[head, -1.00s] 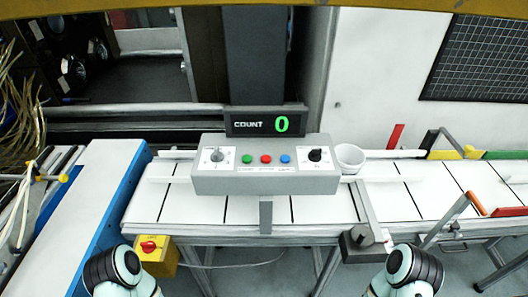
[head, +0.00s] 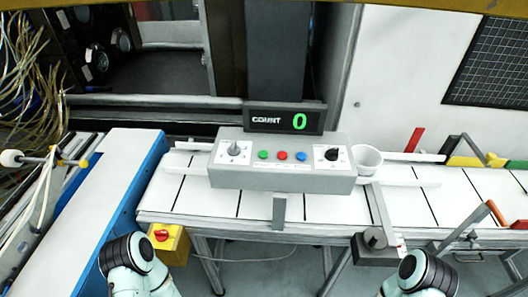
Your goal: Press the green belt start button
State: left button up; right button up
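The green button (head: 263,155) is the leftmost of three coloured buttons on the grey control box (head: 282,180), beside a red button (head: 282,155) and a blue button (head: 301,156). The box stands over the white belt (head: 160,196), and the display (head: 284,119) above it reads COUNT 0. My left and right arms show only as arm links at the bottom edge, well below the box. Neither gripper is in view, and nothing touches the buttons.
Two rotary knobs (head: 233,148) (head: 332,154) flank the buttons. A yellow box with a red switch (head: 161,236) sits below the belt at left. A blue-edged white table (head: 95,215) is at far left.

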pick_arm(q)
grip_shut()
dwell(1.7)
